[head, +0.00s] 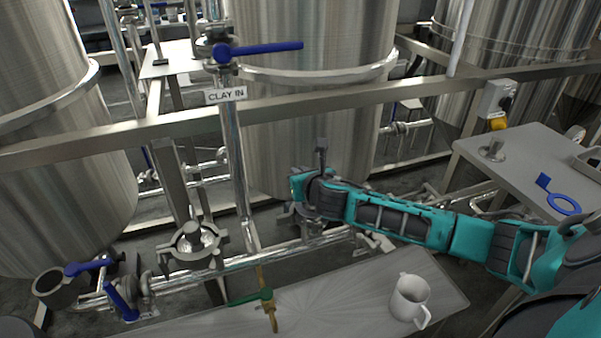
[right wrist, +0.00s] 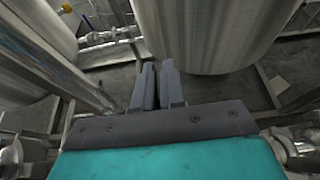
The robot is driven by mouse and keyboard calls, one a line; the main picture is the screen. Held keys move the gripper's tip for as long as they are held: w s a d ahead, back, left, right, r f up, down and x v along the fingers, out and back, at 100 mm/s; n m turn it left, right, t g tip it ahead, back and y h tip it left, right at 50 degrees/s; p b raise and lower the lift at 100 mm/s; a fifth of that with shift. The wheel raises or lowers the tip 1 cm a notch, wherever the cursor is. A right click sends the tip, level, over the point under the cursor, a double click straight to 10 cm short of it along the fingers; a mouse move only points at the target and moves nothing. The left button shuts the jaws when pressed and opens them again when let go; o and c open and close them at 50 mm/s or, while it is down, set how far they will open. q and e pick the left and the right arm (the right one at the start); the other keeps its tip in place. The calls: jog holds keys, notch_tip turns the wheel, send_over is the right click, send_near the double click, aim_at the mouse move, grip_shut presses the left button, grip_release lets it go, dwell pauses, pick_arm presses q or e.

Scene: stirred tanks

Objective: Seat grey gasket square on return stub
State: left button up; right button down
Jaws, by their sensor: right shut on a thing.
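My right gripper (head: 321,150) is at the middle of the head view, in front of the central tank. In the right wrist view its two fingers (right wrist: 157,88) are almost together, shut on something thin. It is likely the grey gasket, but the fingers hide it and I cannot make out its ring. One open pipe stub with a clamp around it (head: 192,242) stands to the left of the gripper. Another clamped fitting (head: 298,213) sits below the gripper, partly covered by it. No label shows which is the return stub. My left gripper is not in view.
A side table (head: 520,160) at right holds a blue ring with a tab (head: 563,203). A steel rail (head: 290,108) crosses in front of the tanks. A blue-handled valve (head: 258,48) is above the CLAY IN sign (head: 226,95).

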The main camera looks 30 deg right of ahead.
aim_at(319, 216)
jog(key=shift+p, duration=0.6)
dwell(0.8)
jog(key=shift+f+b, duration=0.6)
jog(key=shift+f, duration=1)
jog(key=c, duration=1.1)
grip_release()
jog(key=shift+c, duration=0.2)
jog(key=p+v, duration=0.2)
jog(key=v, duration=0.9)
jog(key=shift+s+r, duration=0.1)
jog(key=shift+s, duration=0.15)
jog(key=shift+s+a+r, duration=0.2)
jog(key=shift+s+r, duration=0.1)
jog(key=shift+s, duration=0.35)
